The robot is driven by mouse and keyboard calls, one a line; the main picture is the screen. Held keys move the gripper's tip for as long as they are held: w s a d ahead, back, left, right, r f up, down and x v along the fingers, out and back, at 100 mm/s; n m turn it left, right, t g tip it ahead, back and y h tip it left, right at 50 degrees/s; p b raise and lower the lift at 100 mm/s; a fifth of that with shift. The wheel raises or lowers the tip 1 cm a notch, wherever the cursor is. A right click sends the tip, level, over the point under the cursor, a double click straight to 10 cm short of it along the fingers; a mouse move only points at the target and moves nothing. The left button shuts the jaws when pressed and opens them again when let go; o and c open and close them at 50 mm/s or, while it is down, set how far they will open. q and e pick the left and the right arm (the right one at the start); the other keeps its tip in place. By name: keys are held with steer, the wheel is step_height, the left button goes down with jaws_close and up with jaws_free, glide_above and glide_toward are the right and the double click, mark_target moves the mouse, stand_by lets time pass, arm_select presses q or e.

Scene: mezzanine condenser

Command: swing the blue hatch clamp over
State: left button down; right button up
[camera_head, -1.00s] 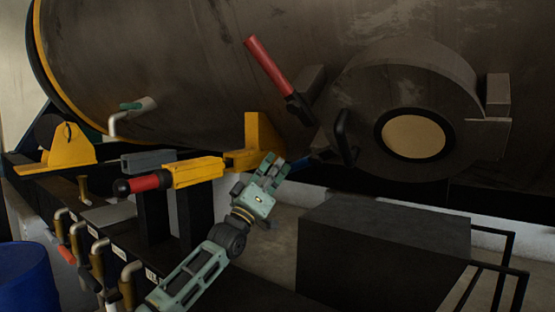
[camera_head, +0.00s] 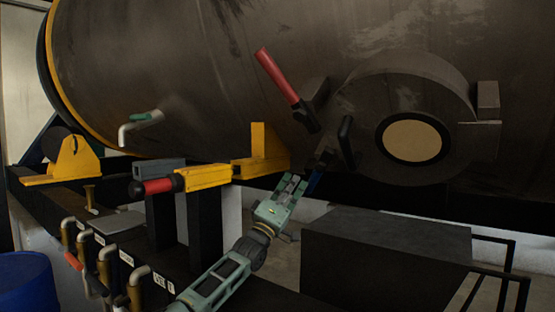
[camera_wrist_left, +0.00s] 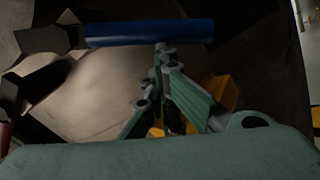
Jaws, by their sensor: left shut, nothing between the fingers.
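The blue clamp handle (camera_wrist_left: 150,33) is a blue bar on a dark fitting, lying across the top of the left wrist view. In the head view only a small blue part (camera_head: 314,182) shows, low beside the round hatch (camera_head: 455,85). My left gripper (camera_head: 291,182) is just left of that blue part. In the wrist view its fingertips (camera_wrist_left: 161,52) are together and empty, at the lower edge of the blue bar. I cannot tell whether they touch it. My right gripper is not in view.
A red-handled lever (camera_head: 277,76) and a black handle (camera_head: 345,138) stand close above. A yellow bracket (camera_head: 262,155) is just left of my gripper. A dark box (camera_head: 385,255) stands below right. A blue drum (camera_head: 25,285) is at lower left.

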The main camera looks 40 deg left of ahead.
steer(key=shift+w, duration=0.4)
